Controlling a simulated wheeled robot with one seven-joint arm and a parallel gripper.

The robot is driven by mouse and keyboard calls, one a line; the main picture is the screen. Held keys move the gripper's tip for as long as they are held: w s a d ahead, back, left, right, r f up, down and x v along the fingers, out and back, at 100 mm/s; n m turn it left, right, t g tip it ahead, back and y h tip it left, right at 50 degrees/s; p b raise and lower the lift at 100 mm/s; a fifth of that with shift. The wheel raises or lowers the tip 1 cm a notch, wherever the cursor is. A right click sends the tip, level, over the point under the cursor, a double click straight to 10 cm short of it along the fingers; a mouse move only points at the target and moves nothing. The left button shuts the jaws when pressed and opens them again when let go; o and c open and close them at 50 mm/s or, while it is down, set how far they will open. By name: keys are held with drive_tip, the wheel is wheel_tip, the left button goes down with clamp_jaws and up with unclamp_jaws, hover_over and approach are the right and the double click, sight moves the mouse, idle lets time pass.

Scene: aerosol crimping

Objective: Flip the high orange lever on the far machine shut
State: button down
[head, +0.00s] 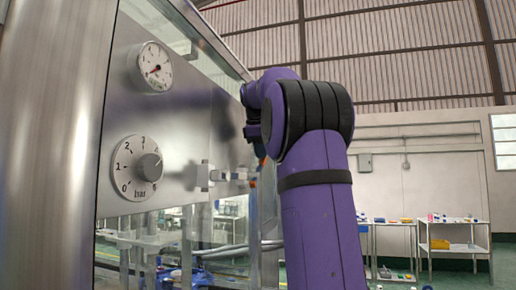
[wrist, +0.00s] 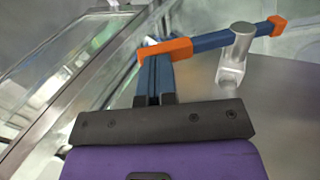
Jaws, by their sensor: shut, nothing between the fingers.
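The lever (wrist: 205,43) is a blue bar with an orange block at its left end and an orange cap at its right end. It crosses a metal post (wrist: 232,65) in the wrist view. My gripper (wrist: 154,78) is shut and empty, its dark blue fingers reaching up to the orange left block. I cannot tell whether they touch it. In the head view my gripper (head: 260,152) is mostly hidden behind my purple arm, beside the machine's front. A small orange spot (head: 252,183) shows just below it; I cannot tell whether it belongs to the lever.
The machine's steel panel bears a pressure gauge (head: 155,66), a numbered knob (head: 138,168) and a metal fitting (head: 205,175). A glass pane with a metal frame (wrist: 85,50) stands left of my fingers in the wrist view. Tables (head: 455,247) with small items stand far right.

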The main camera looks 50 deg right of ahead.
sight(264, 163)
drive_tip(key=shift+w+d+f, duration=0.25)
drive_tip(key=shift+d+f, duration=0.25)
drive_tip(key=shift+d, duration=0.05)
drive_tip(key=shift+w+d+f+g+y, duration=0.2)
drive_tip(key=shift+d+f+g+y, duration=0.1)
drive_tip(key=shift+d+f+y, duration=0.3)
drive_tip(key=shift+x, duration=0.9)
drive_tip(key=shift+w+d+f, duration=0.1)
drive_tip(key=shift+d+f, duration=0.15)
drive_tip(key=shift+f, duration=0.55)
